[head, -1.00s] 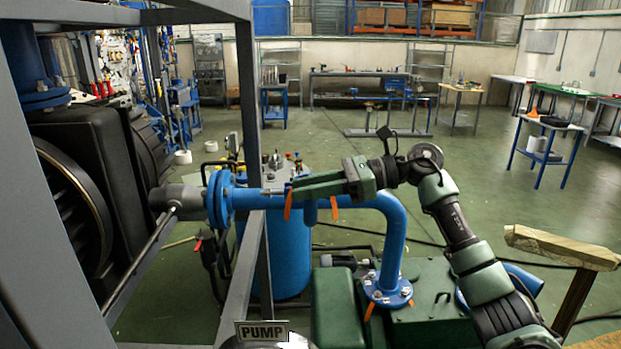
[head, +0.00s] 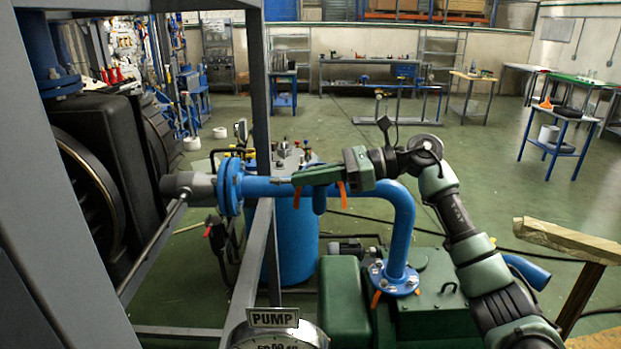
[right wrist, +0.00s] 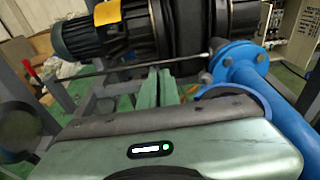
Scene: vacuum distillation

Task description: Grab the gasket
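I cannot pick out the gasket in any view. My right gripper (head: 292,180) reaches in from the right in the head view, with its fingers pointing left, in front of or above the horizontal blue pipe. In the right wrist view its two green fingers (right wrist: 158,88) lie close together, and I see nothing between them. The blue pipe flange (head: 230,188) is left of the fingertips and joins a grey pipe end (head: 188,187). The flange also shows in the right wrist view (right wrist: 235,60). My left gripper is not in view.
A grey metal frame (head: 262,90) stands upright left of the gripper. The blue pipe (head: 405,225) bends down to a green machine (head: 437,300). A blue tank (head: 298,240) stands behind it. A PUMP gauge (head: 275,330) is at the bottom. A wooden beam (head: 570,240) is at the right.

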